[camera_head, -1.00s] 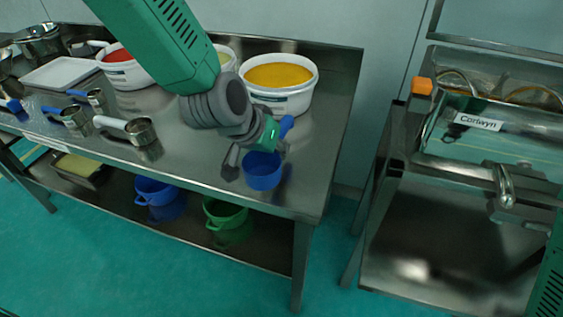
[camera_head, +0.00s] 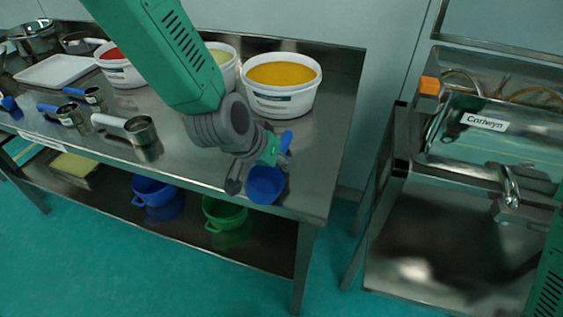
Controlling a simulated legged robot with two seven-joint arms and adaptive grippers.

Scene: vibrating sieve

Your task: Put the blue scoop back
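The blue scoop (camera_head: 265,184) is near the front right corner of the steel table. Its round bowl is towards the front edge and its blue handle points up and to the right. My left gripper (camera_head: 258,168) is at the scoop, against its handle. The scoop follows the gripper's motion, so it appears held, but the hand hides the contact. A dark finger part shows left of the bowl. I cannot tell whether the bowl touches the table. My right gripper is out of view.
A white bucket of yellow powder (camera_head: 281,101) stands behind my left gripper. Several metal scoops, including a white-handled one (camera_head: 141,129), lie to the left. Blue (camera_head: 152,191) and green (camera_head: 225,216) containers sit on the lower shelf. A steel machine (camera_head: 470,190) stands across a gap at right.

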